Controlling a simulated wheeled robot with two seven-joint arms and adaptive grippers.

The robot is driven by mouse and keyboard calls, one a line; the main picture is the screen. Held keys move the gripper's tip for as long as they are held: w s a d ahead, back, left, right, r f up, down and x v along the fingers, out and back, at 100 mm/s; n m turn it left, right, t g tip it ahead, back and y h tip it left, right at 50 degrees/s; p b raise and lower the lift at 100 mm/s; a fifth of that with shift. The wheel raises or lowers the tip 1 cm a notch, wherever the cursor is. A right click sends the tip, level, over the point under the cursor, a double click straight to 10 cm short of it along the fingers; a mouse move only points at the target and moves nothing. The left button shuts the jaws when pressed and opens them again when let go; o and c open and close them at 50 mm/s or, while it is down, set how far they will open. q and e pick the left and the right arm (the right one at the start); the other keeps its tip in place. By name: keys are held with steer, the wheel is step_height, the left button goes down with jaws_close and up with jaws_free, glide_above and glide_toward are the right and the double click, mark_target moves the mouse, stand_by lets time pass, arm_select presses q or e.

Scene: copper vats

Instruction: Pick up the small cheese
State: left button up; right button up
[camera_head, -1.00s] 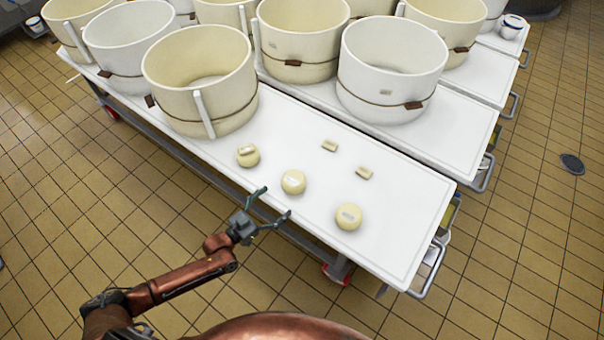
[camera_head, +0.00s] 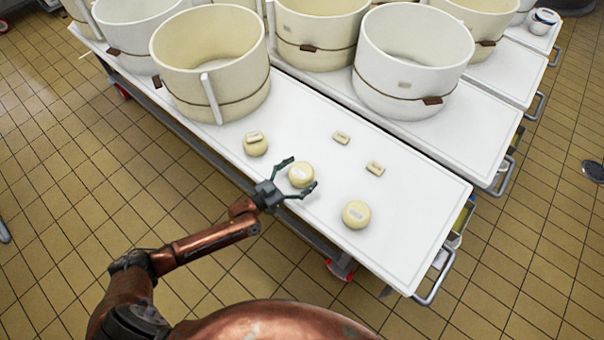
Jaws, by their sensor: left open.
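Three small round pale-yellow cheeses sit on the white table top (camera_head: 410,236) in the head view. The middle cheese (camera_head: 301,174) lies between the spread fingers of my left gripper (camera_head: 300,175), which is open. Whether the fingers touch it I cannot tell. Another cheese (camera_head: 256,147) is to the left, with a small block on top. The third cheese (camera_head: 356,215) is to the right, nearer the table's front edge. Two small flat rectangular pieces, one (camera_head: 341,137) and another (camera_head: 375,168), lie behind them. My right gripper is not in view.
Large cream vats stand behind: a yellowish one (camera_head: 210,70) at the left and a white one (camera_head: 412,65) at the right. The table's right part is clear. A metal handle (camera_head: 436,280) sticks out at its right end.

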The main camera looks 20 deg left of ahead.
arm_select(q)
steer(key=shift+c, duration=0.7)
steer(key=c, duration=1.4)
steer(key=shift+c, duration=0.4)
steer(key=shift+r, duration=0.2)
steer(key=shift+c, duration=0.2)
